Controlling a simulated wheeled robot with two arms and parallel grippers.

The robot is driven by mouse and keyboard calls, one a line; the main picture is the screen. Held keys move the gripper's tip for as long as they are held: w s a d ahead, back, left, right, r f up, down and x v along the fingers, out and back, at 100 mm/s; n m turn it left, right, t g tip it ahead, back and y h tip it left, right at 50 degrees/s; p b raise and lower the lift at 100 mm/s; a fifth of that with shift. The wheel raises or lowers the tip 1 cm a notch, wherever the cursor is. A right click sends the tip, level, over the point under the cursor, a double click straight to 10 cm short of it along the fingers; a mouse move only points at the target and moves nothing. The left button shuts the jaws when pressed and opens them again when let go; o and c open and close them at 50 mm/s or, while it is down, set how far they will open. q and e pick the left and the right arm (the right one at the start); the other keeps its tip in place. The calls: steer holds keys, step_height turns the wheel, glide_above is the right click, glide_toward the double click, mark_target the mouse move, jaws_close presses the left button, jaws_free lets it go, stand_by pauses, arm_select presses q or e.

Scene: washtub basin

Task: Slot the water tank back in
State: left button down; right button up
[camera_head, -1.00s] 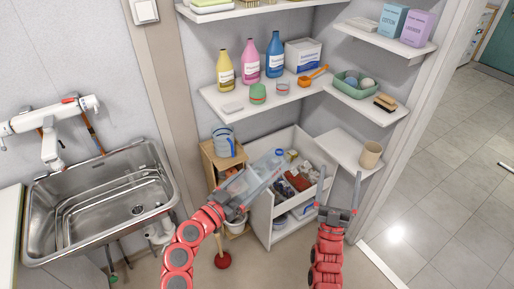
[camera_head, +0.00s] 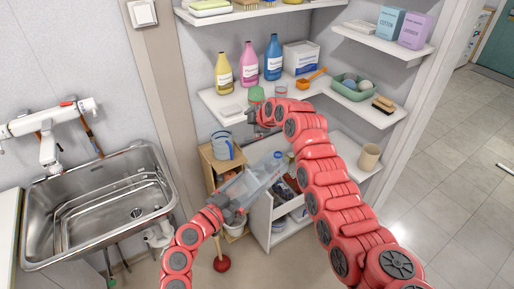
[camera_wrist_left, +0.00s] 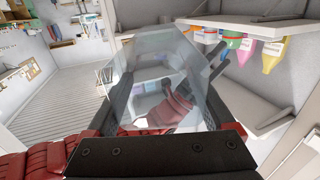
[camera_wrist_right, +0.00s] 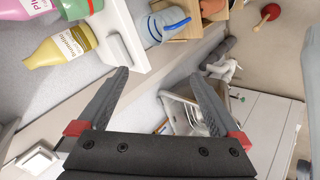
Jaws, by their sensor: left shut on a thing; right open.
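The water tank is a clear, see-through box (camera_head: 262,172) held tilted in front of the open cabinet drawer. My left gripper (camera_head: 238,192) is shut on its near end. The tank fills the middle of the left wrist view (camera_wrist_left: 155,55), between the dark fingers. My right gripper (camera_head: 254,119) is up at the middle shelf's front left edge, above and apart from the tank. Its fingers are spread and empty in the right wrist view (camera_wrist_right: 160,76). My right arm hides part of the drawer and shelf. I cannot make out a slot for the tank.
The white drawer (camera_head: 261,219) holds several items. A blue jug (camera_head: 221,144) stands on a wooden stand left of it. The middle shelf (camera_head: 216,100) carries bottles and a green-lidded jar. A beige cup (camera_head: 369,156) stands on the lower right shelf. A steel sink (camera_head: 40,225) is at left.

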steer(key=s+a+r+n+g+h, duration=0.1)
steer(key=s+r+n+g, duration=0.1)
steer(key=s+n+g, duration=0.35)
step_height(320, 180, up, 4)
steer(key=n+g+h, duration=0.2)
steer(key=n+h, duration=0.1)
steer(key=h, duration=0.1)
glide_above(257, 173)
steer(key=shift+w+f, duration=0.1)
steer(key=shift+w, duration=0.05)
steer(key=shift+f, duration=0.15)
step_height(257, 173, down, 12)
steer(key=shift+r, duration=0.2)
steer(key=shift+c, duration=0.3)
arm_select(q)
steer(key=shift+d, duration=0.1)
arm_select(e)
steer(key=c, duration=1.2)
arm_select(q)
steer(key=shift+c, duration=0.2)
jaws_free()
arm_select(e)
steer(key=shift+c, duration=0.3)
arm_select(q)
steer(key=shift+o, duration=0.2)
